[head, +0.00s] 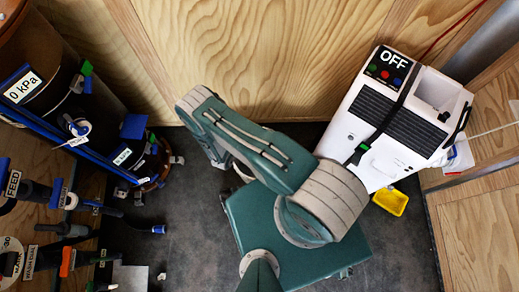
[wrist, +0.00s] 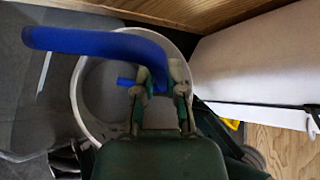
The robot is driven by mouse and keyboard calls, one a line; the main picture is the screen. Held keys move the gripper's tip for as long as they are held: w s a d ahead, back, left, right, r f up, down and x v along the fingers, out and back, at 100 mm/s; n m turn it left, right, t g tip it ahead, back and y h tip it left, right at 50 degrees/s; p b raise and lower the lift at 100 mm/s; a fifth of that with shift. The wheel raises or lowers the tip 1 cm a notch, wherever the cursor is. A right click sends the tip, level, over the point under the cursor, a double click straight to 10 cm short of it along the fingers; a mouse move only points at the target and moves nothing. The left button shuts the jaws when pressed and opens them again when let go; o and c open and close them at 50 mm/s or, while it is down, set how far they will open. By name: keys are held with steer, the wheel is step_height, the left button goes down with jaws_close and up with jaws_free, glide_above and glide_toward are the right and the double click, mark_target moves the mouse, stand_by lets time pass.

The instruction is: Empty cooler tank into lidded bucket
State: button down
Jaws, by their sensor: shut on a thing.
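The cooler (head: 385,125) is a white box with black grilles, a strap and a panel reading OFF; it stands at the right in the head view. In the wrist view a round bucket (wrist: 77,95) with a pale rim lies beneath my gripper (wrist: 160,98). My gripper is shut on a bent blue handle-like piece (wrist: 90,41) that reaches left over the bucket. I cannot tell whether the grey round surface inside the rim is a lid or the bucket's inside. In the head view my arm hides the gripper and most of the bucket.
A yellow tray (head: 390,201) lies on the floor by the cooler. Dark tanks, valves and blue pipes (head: 70,150) fill the left side. A wooden wall (head: 270,55) closes the back. Dark floor (head: 185,235) is clear left of my base.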

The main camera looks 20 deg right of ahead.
steer(key=shift+s+d+f+m+t+y+p, duration=0.15)
steer(key=shift+d+f+m+y+p, duration=0.1)
steer(key=shift+f, duration=0.35)
steer(key=shift+s+d+f+m+t+y+p, duration=0.15)
steer(key=shift+f+m+y+p, duration=0.1)
steer(key=shift+f, duration=0.35)
steer(key=shift+s+d+f+m+t+y, duration=0.2)
steer(key=shift+d+f+m+t+y, duration=0.15)
steer(key=shift+f+y, duration=0.2)
stand_by(0.5)
steer(key=shift+s+d+f+m+p, duration=0.2)
steer(key=shift+d+f+m+p, duration=0.05)
steer(key=shift+d+p, duration=0.1)
steer(key=shift+s+d+f+y, duration=0.35)
steer(key=shift+d, duration=0.15)
steer(key=shift+s+d+f+m+t, duration=0.1)
steer(key=shift+d+f+m+t, duration=0.1)
steer(key=shift+m+t, duration=0.1)
steer(key=shift+s+d+f+m+t+y+p, duration=0.25)
steer(key=shift+d+f+m+t+y+p, duration=0.1)
steer(key=shift+f+m+y+p, duration=0.15)
stand_by(0.5)
steer(key=shift+s+d+f+m+t+y+p, duration=0.1)
steer(key=shift+s+d+m+t+y+p, duration=0.45)
steer(key=shift+d+m+t+y, duration=0.35)
stand_by(2.2)
